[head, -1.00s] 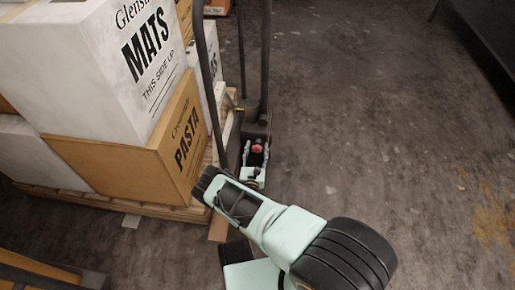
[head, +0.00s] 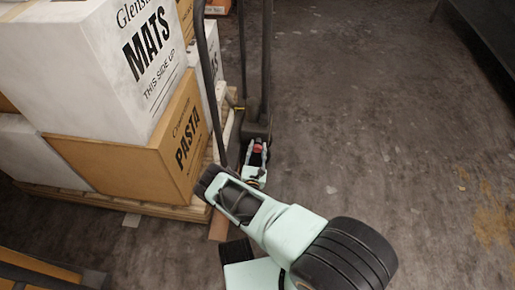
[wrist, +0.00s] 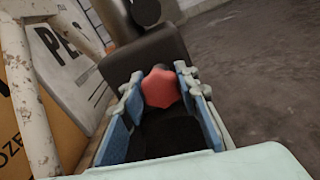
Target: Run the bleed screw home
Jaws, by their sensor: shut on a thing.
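The bleed screw is a red, six-sided head (wrist: 161,89) on the dark pump body of the hand truck. It also shows as a small red spot in the head view (head: 257,148). My gripper (wrist: 163,96) has a blue-padded finger on each side of the screw head and is shut on it. In the head view my gripper (head: 256,151) is low at the foot of the truck's handle. The screw's shank and its seat are hidden, so how deep it sits cannot be told.
The truck's dark block (wrist: 145,60) rises just behind the screw. A pale, worn bar (wrist: 25,95) runs close on the left. A pallet (head: 150,208) with stacked boxes, one marked PASTA (head: 180,150), stands left. The floor (head: 370,150) on the right is clear.

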